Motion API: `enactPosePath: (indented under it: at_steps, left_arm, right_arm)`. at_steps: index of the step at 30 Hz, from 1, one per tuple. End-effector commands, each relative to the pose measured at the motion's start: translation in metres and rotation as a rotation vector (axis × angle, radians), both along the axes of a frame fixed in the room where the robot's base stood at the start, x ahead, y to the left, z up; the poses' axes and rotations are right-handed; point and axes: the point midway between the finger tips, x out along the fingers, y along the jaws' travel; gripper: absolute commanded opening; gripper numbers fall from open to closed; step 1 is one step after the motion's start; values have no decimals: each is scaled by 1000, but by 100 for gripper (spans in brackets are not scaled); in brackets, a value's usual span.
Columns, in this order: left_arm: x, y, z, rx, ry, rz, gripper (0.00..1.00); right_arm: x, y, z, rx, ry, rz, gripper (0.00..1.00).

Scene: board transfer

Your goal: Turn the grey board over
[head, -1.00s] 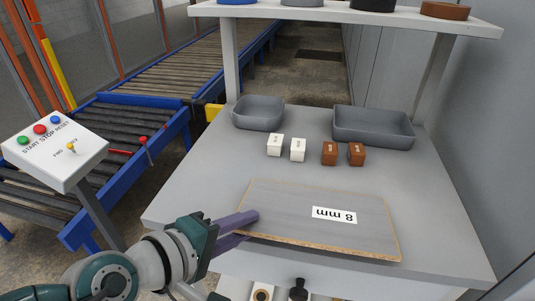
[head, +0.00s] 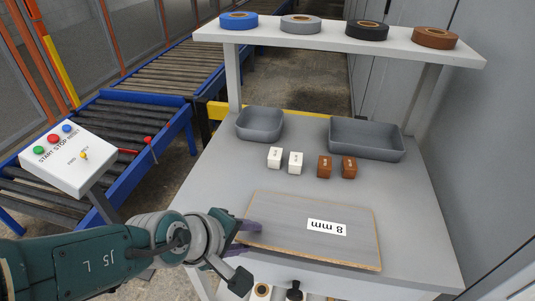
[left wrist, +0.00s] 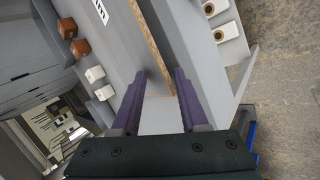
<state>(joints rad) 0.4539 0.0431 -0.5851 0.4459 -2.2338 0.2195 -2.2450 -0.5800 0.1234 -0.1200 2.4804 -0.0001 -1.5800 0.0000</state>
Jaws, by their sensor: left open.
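The grey board (head: 290,222) lies on the table towards its front edge, its label reading "8 mm" upside down in the head view. Its brown chipboard edge (left wrist: 152,45) shows in the left wrist view. My left gripper (head: 250,235) is at the board's left end, with purple fingers apart. In the left wrist view the open fingers (left wrist: 160,78) stand either side of the board's edge near a corner; I cannot tell whether they touch it. My right gripper is not in view.
Two white blocks (head: 295,162) and two brown blocks (head: 324,167) stand behind the board on the table (head: 410,210). Two grey trays (head: 365,138) are at the back. A shelf (head: 330,40) with tape rolls is above. A control box (head: 68,160) and conveyor are left.

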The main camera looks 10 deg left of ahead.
Motion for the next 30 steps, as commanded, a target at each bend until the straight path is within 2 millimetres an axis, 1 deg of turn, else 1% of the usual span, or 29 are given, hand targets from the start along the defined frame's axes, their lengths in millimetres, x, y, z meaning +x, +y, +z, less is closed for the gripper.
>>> enactPosePath:
  at_steps: [1, 6, 14, 19, 21, 25, 30]
  left_arm:
    - [-21, 11, -18, 41, 89, -8, 48]
    - [-23, 13, -18, 70, 144, -6, 48]
    - [-23, 12, -17, 67, 144, -3, 48]
    - [-37, 18, -4, 65, 144, -3, 48]
    - [-42, 20, -1, 62, 141, -2, 48]
    - [-47, 23, -1, 60, 136, -1, 48]
    - [-45, 22, -2, 58, 134, 0, 48]
  right_arm:
    - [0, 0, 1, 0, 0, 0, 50]
    - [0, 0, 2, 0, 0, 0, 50]
    - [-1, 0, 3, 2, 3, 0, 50]
    - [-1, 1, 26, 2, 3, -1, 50]
    - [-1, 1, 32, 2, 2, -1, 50]
    - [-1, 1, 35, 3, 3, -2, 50]
    - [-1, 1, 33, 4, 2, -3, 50]
